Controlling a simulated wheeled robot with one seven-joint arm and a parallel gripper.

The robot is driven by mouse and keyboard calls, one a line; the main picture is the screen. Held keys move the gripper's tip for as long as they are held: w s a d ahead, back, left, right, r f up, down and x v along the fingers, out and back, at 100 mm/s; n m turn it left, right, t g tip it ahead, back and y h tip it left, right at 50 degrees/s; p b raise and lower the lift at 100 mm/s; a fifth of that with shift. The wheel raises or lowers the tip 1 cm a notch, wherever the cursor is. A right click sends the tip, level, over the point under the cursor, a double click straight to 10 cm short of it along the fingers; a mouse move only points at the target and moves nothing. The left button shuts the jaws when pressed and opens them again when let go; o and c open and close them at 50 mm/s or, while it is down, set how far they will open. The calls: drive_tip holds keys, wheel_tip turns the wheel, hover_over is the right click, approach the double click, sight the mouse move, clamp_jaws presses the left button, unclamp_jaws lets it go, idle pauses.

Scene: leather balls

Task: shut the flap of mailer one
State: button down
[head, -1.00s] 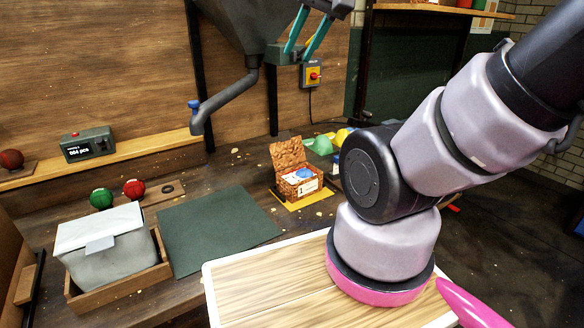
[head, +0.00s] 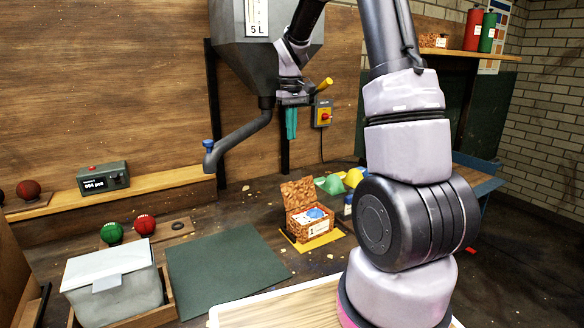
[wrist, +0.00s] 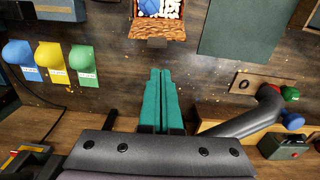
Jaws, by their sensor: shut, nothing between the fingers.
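Mailer one (head: 318,229) is a brown, crumbly-textured box with a white label marked 1. It sits on a yellow mat (head: 333,240) on the bench. Its flap (head: 298,192) stands up, open, at the back edge. In the wrist view the box (wrist: 136,27) is at the top, with a blue thing and white packing pieces inside, and the flap (wrist: 160,33) lies along its near side. My gripper (head: 291,138) has teal fingers pressed together, empty, above and behind the box. In the wrist view the fingertips (wrist: 160,72) point toward the flap, apparently apart from it.
A grey hopper (head: 232,45) with a bent spout (head: 240,137) hangs left of my gripper. Blue (wrist: 20,54), yellow (wrist: 50,55) and green (wrist: 82,58) labelled things stand beside the box. A dark green mat (head: 222,265) lies clear, near a pale flapped package (head: 120,295).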

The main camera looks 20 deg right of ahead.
wheel_tip(320, 180, down, 2)
drive_tip(key=w, duration=0.1)
approach(299, 189)
drive_tip(key=shift+g, duration=0.3)
drive_tip(key=w+f, duration=0.1)
drive_tip(key=w, duration=0.1)
drive_tip(key=w+a+f, duration=0.1)
drive_tip(key=f, duration=0.1)
drive_tip(key=shift+w+f, duration=0.2)
drive_tip(key=shift+w, duration=0.15)
